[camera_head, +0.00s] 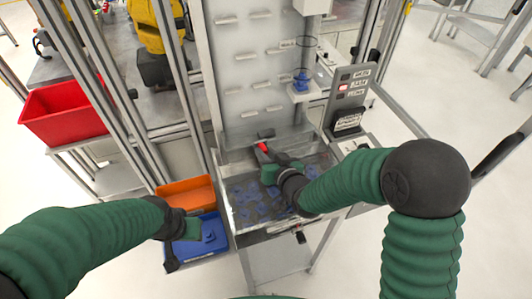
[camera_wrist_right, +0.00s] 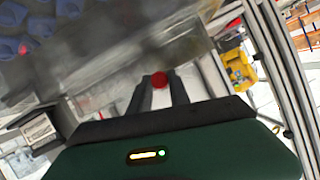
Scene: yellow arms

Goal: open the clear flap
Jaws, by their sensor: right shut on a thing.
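The clear flap (camera_head: 242,205) lies over a metal tray of several blue parts at the front of the machine; the parts show blurred through it. It also shows in the right wrist view (camera_wrist_right: 95,55). My right gripper (camera_head: 264,149) reaches across the flap to its far side, with its fingers shut on a small red knob (camera_wrist_right: 160,79). The knob sits between the two dark fingertips in the right wrist view. Whether the flap is raised is hard to tell. My left gripper (camera_head: 172,262) hangs at the blue bin, away from the flap; its finger gap is unclear.
An orange bin (camera_head: 186,194) and a blue bin (camera_head: 212,240) stand left of the tray. A red crate (camera_head: 65,113) is farther left behind metal posts. A grey control panel (camera_head: 350,95) stands at the right. A blue part (camera_head: 301,81) rests on a small bracket above the flap.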

